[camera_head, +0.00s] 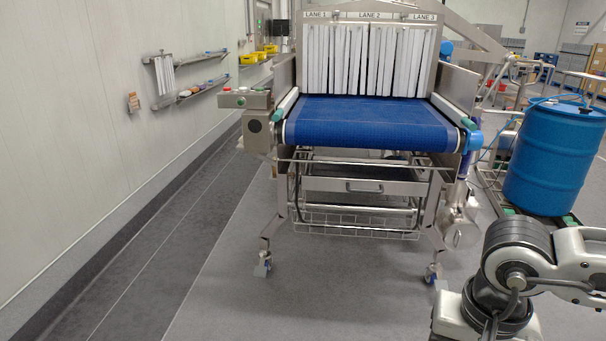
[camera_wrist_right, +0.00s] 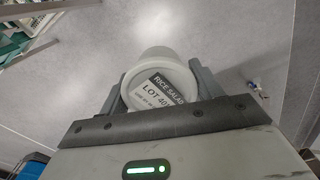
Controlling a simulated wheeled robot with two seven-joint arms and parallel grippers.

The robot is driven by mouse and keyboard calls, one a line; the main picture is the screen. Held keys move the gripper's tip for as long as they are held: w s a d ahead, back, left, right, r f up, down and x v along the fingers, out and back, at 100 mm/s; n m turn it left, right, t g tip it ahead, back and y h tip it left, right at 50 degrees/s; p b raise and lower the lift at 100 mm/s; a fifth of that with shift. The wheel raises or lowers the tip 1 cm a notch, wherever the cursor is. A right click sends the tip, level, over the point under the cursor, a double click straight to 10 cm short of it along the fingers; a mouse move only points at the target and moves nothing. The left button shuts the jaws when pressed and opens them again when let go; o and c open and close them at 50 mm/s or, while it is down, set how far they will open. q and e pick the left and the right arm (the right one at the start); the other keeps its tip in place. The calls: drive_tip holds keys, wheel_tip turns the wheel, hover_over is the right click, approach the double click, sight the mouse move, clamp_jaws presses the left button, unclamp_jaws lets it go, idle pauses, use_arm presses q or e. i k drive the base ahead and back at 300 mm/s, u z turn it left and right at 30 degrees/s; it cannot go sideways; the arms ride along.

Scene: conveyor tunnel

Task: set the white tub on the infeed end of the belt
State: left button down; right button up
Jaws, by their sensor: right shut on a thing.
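The white tub (camera_wrist_right: 164,63) shows in the right wrist view, with a label that reads rice salad and a lot number. My right gripper (camera_wrist_right: 161,86) is shut on it, one finger on each side. The floor shows behind the tub. In the head view my right arm comes in at the lower right, and its gripper and the tub are out of the picture. The blue belt (camera_head: 365,119) is ahead in the head view, its near end bare, running back to white strip curtains (camera_head: 368,60) under lane signs 1 to 3. My left gripper is not in view.
A control box (camera_head: 246,99) with buttons stands at the belt's near left corner. A blue drum (camera_head: 553,157) stands to the right of the conveyor. The conveyor's steel frame (camera_head: 360,186) stands on castors. The floor in front is clear. A wall with shelves (camera_head: 190,92) runs along the left.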

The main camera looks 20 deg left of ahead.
sight(399, 112)
drive_tip(key=u, duration=0.9)
drive_tip(key=i, duration=0.4)
drive_tip(key=u, duration=0.75)
drive_tip(key=i, duration=0.85)
drive_tip(key=z, duration=0.05)
